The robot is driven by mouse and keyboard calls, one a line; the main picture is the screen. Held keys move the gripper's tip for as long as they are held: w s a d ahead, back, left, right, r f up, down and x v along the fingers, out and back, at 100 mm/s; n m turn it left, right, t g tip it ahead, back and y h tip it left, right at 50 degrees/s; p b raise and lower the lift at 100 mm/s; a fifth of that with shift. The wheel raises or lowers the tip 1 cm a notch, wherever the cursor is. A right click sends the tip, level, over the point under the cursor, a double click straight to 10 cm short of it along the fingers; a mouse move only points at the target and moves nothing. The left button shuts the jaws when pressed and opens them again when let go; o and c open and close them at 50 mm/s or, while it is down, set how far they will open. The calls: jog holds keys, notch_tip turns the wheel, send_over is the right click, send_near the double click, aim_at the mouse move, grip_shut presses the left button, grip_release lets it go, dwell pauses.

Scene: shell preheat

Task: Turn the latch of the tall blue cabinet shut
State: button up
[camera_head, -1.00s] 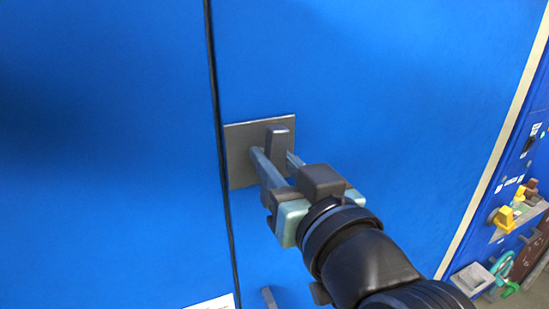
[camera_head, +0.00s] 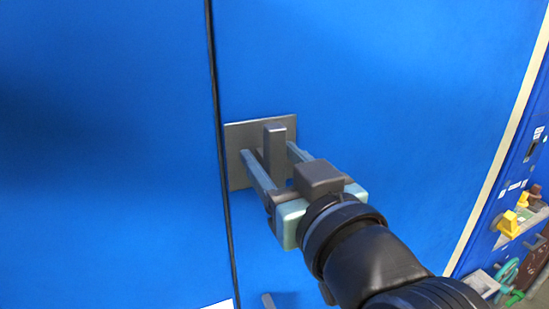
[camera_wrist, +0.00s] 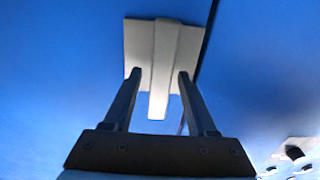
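The tall blue cabinet (camera_head: 390,90) fills most of the head view, with a dark vertical door seam to the left of the latch. The latch has a square grey plate (camera_head: 240,132) and a bar-shaped grey handle (camera_head: 274,152), which stands upright in the head view. My gripper (camera_head: 268,149) is open, with one finger on each side of the handle. The wrist view shows the handle (camera_wrist: 160,95) between the fingertips of my gripper (camera_wrist: 160,74), with a gap on both sides. The fingertips are close to the plate.
Another grey handle (camera_head: 268,299) shows at the bottom edge of the head view, below the latch. A white label (camera_head: 220,304) is beside it. To the right, past a pale edge strip, is a blue panel with yellow (camera_head: 508,223) and green parts.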

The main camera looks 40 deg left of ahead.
jog(key=shift+d, duration=0.15)
jog(key=b+v, duration=0.3)
jog(key=v, duration=0.9)
jog(key=shift+s+d, duration=0.25)
jog(key=shift+d, duration=0.05)
